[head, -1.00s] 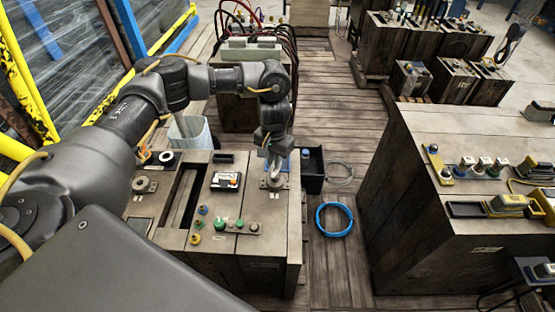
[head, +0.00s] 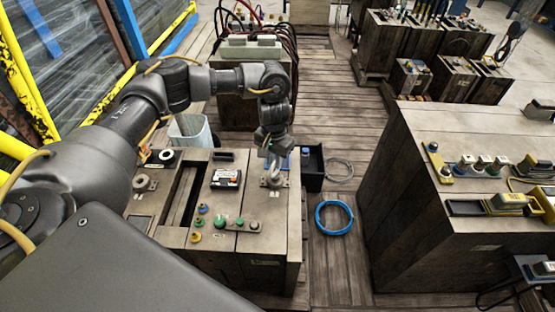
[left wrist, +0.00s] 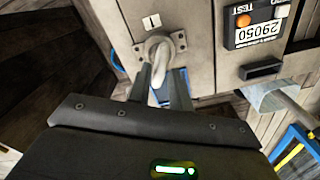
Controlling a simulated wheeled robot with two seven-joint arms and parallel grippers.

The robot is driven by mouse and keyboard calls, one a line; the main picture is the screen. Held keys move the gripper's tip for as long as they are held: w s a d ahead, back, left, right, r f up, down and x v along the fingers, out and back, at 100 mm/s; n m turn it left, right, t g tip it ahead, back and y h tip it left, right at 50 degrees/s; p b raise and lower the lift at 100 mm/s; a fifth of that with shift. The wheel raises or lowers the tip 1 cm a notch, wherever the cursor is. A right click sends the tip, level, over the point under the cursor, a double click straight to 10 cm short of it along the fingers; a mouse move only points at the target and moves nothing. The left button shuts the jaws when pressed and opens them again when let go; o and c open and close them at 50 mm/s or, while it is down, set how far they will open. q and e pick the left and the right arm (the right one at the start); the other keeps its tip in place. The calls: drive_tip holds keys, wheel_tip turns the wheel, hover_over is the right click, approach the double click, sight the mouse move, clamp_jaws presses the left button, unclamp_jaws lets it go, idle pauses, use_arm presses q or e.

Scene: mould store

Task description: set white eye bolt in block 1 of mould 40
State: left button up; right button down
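The white eye bolt (left wrist: 159,64) is between the fingers of my left gripper (left wrist: 161,80) in the left wrist view, and they look closed on it. Its far end meets the round socket of a grey plate (left wrist: 178,40) under the label 1; how deep it sits is hidden. In the head view my left gripper (head: 274,160) points down over the same plate (head: 265,184), on the right part of the near mould (head: 265,215). The number 40 cannot be read. My right gripper is out of view.
A black-and-white meter (head: 226,178) lies left of the plate, beside a long dark slot (head: 181,199). Green, blue and yellow knobs (head: 220,223) stand nearer.

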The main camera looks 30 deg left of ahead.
use_arm(q)
drive_tip(key=o, duration=0.4)
drive_tip(key=shift+f, duration=0.1)
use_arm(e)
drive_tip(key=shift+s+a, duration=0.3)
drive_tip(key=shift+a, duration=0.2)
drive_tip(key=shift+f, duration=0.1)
use_arm(q)
wheel_tip(320, 180, up, 11)
drive_tip(key=shift+p, duration=0.8)
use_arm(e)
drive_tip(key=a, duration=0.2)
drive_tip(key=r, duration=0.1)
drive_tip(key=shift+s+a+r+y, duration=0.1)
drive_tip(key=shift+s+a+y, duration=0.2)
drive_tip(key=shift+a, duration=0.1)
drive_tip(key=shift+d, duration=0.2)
